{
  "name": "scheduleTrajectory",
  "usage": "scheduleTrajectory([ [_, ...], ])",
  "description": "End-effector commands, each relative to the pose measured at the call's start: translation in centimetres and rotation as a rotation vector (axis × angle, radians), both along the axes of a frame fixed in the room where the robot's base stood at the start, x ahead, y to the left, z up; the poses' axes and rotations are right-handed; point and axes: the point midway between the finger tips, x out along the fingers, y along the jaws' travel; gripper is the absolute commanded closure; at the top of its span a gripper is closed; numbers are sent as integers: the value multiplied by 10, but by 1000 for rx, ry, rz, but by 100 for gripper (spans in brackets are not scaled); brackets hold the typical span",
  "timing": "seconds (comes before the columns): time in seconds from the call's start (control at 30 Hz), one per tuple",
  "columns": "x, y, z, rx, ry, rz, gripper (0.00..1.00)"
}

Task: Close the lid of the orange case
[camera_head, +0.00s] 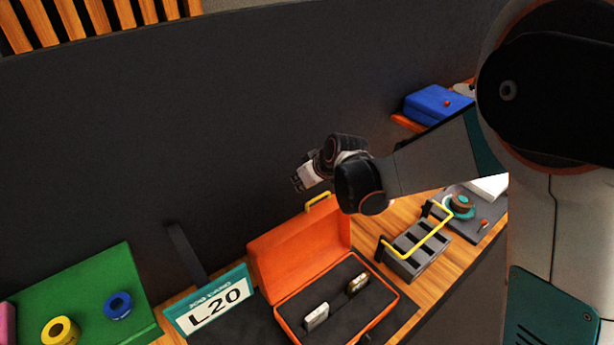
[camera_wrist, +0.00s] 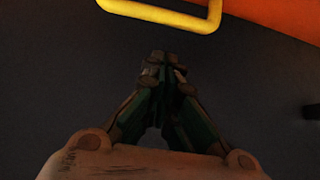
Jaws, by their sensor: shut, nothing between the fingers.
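The orange case (camera_head: 284,317) stands on the wooden bench with its lid (camera_head: 300,244) raised and leaning back, its inside facing the head camera. A yellow handle (camera_head: 318,203) sits on the lid's upper edge. The dark insert holds a pale block and a darker block. My gripper (camera_head: 297,183) is above and behind the lid's top edge, apart from it. In the wrist view, my gripper's fingertips (camera_wrist: 164,62) meet with nothing between them. The yellow handle (camera_wrist: 172,20) and part of the orange lid (camera_wrist: 285,15) show at the top of that view.
A green board (camera_head: 85,300) with rings is at far left. A blue case (camera_head: 438,104) is at the back right. A dark wall rises behind.

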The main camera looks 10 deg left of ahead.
Motion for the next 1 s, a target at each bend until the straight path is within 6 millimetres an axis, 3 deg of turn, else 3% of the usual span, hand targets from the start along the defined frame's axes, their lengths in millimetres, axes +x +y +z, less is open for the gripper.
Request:
scheduleTrajectory([
  [0.1, -13, -15, 2, 0, 0, -1, 100],
  [0.3, -25, -28, 2, -1, -1, -1, 100],
  [1.0, -30, -34, 4, 38, -34, -2, 100],
])
